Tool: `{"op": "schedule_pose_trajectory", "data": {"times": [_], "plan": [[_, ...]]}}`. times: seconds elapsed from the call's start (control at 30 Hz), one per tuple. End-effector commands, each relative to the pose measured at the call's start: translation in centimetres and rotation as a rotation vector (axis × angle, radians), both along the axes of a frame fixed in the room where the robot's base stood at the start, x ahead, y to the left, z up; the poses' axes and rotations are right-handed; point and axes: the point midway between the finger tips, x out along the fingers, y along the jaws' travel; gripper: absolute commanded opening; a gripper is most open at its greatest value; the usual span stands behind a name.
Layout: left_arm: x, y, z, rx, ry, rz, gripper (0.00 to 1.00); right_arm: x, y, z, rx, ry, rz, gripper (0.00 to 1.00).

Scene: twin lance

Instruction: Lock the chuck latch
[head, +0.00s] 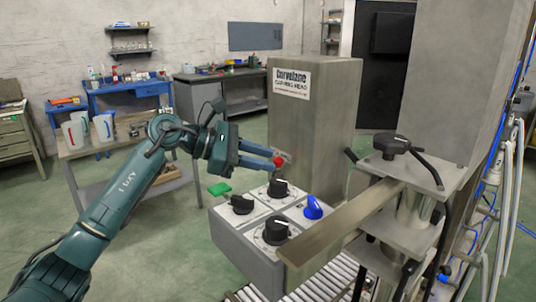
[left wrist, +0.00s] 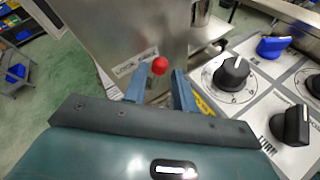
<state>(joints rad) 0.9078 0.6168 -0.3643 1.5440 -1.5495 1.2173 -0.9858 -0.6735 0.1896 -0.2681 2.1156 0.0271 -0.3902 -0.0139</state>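A red ball knob (head: 278,161), seemingly the chuck latch's handle, shows at the side of the grey machine, above the control box. It also shows in the left wrist view (left wrist: 160,66), in front of a small label plate (left wrist: 136,63). The rest of the latch is hidden or too small to make out. My left gripper (head: 274,157) is at the knob. In the left wrist view its two fingers (left wrist: 158,88) stand apart, with the knob showing between and just beyond their tips. I cannot tell whether they touch it. My right gripper is not in view.
The control box (head: 235,243) with black dials (head: 276,231) and a blue knob (head: 313,207) lies just below and right of the gripper. A metal bar (head: 340,221) runs to a clamp (head: 392,146) at the right. A table with jugs (head: 103,127) stands behind my arm.

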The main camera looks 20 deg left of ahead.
Motion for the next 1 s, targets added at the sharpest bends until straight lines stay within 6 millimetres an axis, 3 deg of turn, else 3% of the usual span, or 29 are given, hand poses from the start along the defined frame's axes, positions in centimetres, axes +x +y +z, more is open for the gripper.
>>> {"op": "schedule_pose_trajectory", "data": {"times": [0.17, 0.47, 0.8, 1.0], "plan": [[0.64, -1.26, -0.48, -0.001, 0.001, -0.001, 0.27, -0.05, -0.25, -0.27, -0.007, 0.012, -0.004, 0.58], [0.77, -1.43, -0.66, 0.0, 0.0, 0.0, 0.27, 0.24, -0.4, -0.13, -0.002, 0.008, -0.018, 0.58], [0.75, -1.4, -0.63, 0.0, 0.0, 0.0, 0.01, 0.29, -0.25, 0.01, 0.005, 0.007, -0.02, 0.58], [0.77, -1.36, -0.64, -0.004, 0.002, 0.0, 0.0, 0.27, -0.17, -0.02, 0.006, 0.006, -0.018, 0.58]]}}
